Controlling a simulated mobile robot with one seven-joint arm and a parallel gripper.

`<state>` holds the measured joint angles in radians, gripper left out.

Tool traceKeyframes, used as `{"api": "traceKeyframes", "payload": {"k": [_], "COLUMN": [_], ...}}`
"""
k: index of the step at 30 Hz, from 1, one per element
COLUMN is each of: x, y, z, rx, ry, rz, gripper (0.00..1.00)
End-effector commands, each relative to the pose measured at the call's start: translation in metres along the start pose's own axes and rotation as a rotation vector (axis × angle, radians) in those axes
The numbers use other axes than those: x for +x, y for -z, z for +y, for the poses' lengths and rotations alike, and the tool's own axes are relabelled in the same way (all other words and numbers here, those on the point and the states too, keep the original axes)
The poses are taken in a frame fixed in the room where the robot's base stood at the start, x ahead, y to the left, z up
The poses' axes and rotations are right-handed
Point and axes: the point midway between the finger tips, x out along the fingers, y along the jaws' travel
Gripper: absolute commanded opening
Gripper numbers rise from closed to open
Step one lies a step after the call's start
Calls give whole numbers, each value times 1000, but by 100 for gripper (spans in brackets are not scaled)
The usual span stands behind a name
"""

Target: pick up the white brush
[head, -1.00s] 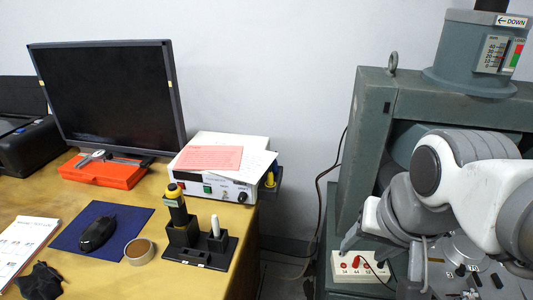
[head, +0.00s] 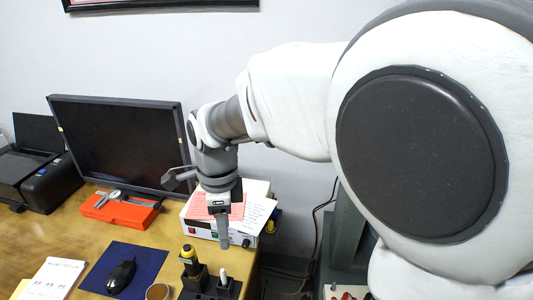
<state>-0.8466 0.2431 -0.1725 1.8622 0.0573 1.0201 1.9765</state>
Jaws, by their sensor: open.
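The white brush (head: 223,275) is a small white upright piece with a narrow tip. It stands in a black holder (head: 232,291) at the bottom of the head view, near the right part of the desk. The holder's lower part is cut off by the picture edge. My gripper (head: 223,245) points down above the white brush in the picture, apart from it, in front of the white instrument box. It is open with nothing in it. The fingers show edge-on, so the gap between them is hard to see.
A black and yellow tool (head: 189,260) stands in the same holder, just left of the brush. A tape roll (head: 158,291), a mouse (head: 121,276) on a blue mat and an orange case (head: 120,212) lie further left. A monitor (head: 118,142) stands behind.

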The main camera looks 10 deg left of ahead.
Motion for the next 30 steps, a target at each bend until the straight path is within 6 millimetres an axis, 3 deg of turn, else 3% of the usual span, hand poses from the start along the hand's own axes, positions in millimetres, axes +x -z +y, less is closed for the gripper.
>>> {"api": "traceKeyframes", "payload": {"k": [7, 21, 30], "x": [10, 106, 127], "y": [-17, -15, -15], "z": [-1, 0, 0], "rx": [69, 69, 68], "ry": [-17, -18, -16], "rz": [18, 18, 16], "gripper": [53, 53, 53]}}
